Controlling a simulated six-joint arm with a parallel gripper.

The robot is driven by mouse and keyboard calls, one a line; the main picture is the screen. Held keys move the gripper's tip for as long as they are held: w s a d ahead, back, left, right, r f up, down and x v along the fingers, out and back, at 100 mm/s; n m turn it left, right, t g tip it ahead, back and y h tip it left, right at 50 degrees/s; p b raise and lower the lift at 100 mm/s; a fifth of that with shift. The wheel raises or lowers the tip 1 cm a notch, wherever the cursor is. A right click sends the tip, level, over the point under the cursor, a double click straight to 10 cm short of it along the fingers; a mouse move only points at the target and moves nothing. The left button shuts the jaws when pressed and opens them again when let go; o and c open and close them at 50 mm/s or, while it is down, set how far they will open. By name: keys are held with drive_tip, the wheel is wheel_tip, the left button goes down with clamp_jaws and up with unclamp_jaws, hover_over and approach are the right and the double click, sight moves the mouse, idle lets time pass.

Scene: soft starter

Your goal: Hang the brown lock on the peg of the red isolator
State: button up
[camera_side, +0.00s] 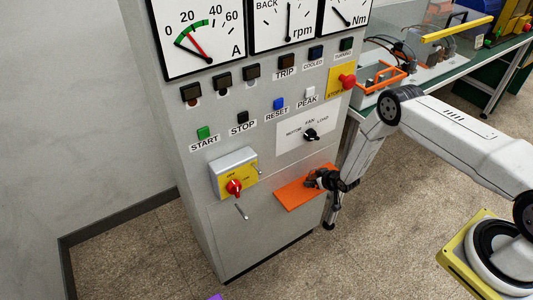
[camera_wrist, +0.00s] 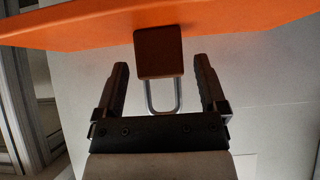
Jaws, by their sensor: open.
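The brown lock (camera_wrist: 158,53) shows in the wrist view at the orange shelf, its metal shackle pointing towards my gripper's palm. My gripper (camera_wrist: 161,68) is open, with one finger on each side of the lock and a visible gap on both sides. In the side view my gripper (camera_side: 314,180) is over the orange shelf, and I cannot make out the lock clearly there. The red isolator (camera_side: 234,187) is a red knob on a yellow-faced box to the left. A bare metal peg (camera_side: 241,211) sticks out just below it.
The orange shelf (camera_side: 290,197) juts from the grey cabinet (camera_side: 205,240). Buttons, a selector knob (camera_side: 310,134) and a red stop button (camera_side: 347,80) sit above. Space before the isolator is clear.

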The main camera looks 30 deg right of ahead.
drive_tip(key=shift+w+f, duration=0.4)
drive_tip(key=c, duration=0.9)
drive_tip(key=shift+r, duration=5.05)
drive_tip(key=shift+c, duration=0.2)
